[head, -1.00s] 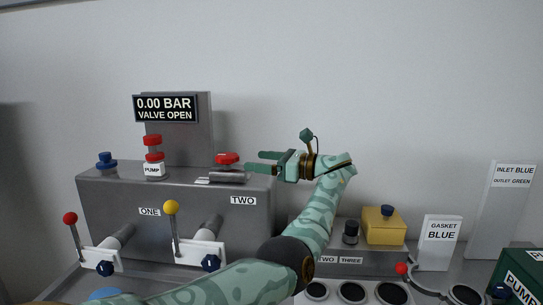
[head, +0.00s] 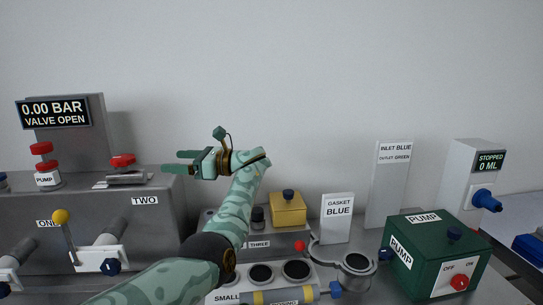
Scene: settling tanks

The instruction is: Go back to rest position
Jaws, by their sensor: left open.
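My left gripper (head: 188,162) is raised in the middle left of the head view, its two green fingers pointing left and apart, with nothing between them. My right gripper is not in view.
A display (head: 54,113) reads 0.00 BAR, VALVE OPEN. To the right are a yellow box (head: 289,211), a GASKET BLUE sign (head: 336,228), a green pump box (head: 425,240) and a blue-knobbed unit (head: 462,185) reading STOPPED 0 ML. The space before the wall above is clear.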

